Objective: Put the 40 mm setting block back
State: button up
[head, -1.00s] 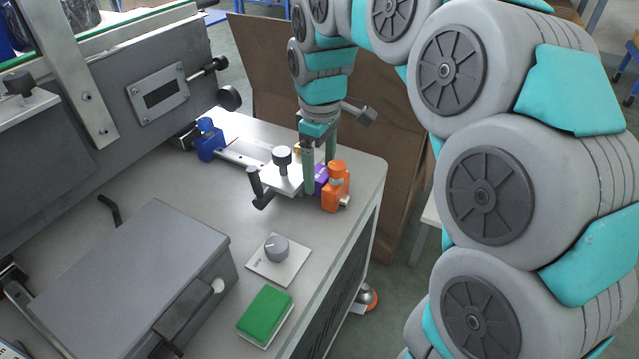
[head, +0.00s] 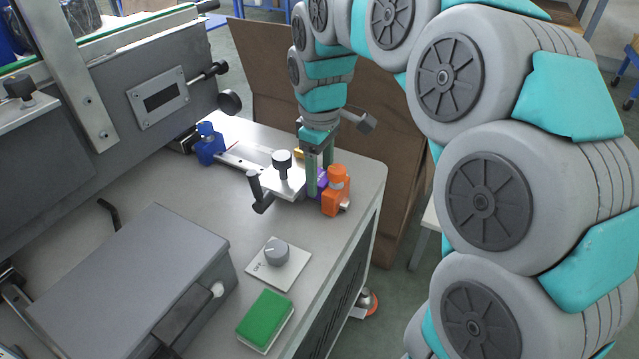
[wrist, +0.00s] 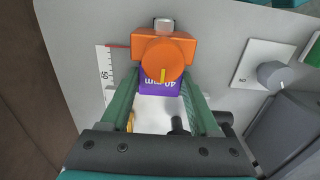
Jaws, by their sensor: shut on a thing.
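The 40 mm setting block is purple with white lettering (wrist: 162,86); in the head view a small part of it (head: 322,178) shows behind a finger. It sits low at the bench, between the white carriage plate (head: 287,186) and the orange stop (head: 334,200). The orange stop with its round knob (wrist: 163,57) is right beside the block in the wrist view. My gripper (head: 318,178) reaches down over the block, its green fingers (wrist: 160,103) on either side, shut on it. The block's lower part is hidden.
A blue end piece (head: 209,145) stands at the rail's far end. A dial plate (head: 279,264), a green-topped pad (head: 265,318) and a grey box (head: 130,270) are nearer. The bench edge is close on the right.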

grip_shut()
jog(key=shift+r, duration=0.2)
jog(key=shift+w+d+r+p, duration=0.1)
jog(key=shift+w+d+p, duration=0.35)
jog(key=shift+w+d, duration=0.55)
jog(key=shift+w+d+f+p, duration=0.1)
jog(key=shift+w+d+p, duration=0.4)
jog(key=shift+w, duration=0.9)
jog(key=shift+w+d+r+p, duration=0.1)
jog(key=shift+w+d+p, duration=0.25)
jog(key=shift+w+d, duration=0.65)
jog(key=shift+w+a, duration=0.2)
jog(key=shift+r, duration=0.15)
notch_tip(320, 180, up, 9)
jog(key=p, duration=0.1)
dwell(0.5)
